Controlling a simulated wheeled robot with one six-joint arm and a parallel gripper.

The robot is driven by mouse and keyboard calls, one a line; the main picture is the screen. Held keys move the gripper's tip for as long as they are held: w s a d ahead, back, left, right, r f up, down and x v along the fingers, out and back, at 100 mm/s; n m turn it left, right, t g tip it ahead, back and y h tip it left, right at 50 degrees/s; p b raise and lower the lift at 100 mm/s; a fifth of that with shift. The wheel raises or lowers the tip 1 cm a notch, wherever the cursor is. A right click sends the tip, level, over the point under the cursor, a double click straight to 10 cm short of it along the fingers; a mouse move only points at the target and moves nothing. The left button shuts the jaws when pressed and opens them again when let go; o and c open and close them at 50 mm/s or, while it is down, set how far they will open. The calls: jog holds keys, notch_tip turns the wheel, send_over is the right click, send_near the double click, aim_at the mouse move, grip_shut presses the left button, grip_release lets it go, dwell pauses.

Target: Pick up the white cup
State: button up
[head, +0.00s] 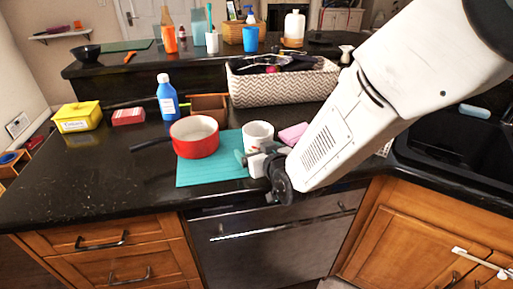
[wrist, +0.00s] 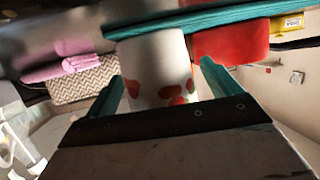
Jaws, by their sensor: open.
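The white cup (head: 258,131) stands upright on the teal mat (head: 200,174) on the dark counter. In the wrist view the white cup (wrist: 155,60) shows red spots and sits between the two teal fingers of my open gripper (wrist: 163,88). In the head view my gripper (head: 249,160) is at the near side of the cup, low over the mat. My arm comes in from the upper right. The cup's lower near side is partly hidden by the gripper in the head view. I cannot tell whether the fingers touch it.
A red pot (head: 196,140) stands close to the left of the cup, also seen in the wrist view (wrist: 230,42). A pink cloth (head: 292,133) lies to the right. A patterned basket (head: 285,88) and blue bottle (head: 167,100) are behind. The counter's left part has free room.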

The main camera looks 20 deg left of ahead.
jog(key=c, duration=1.2)
jog(key=shift+r, duration=0.15)
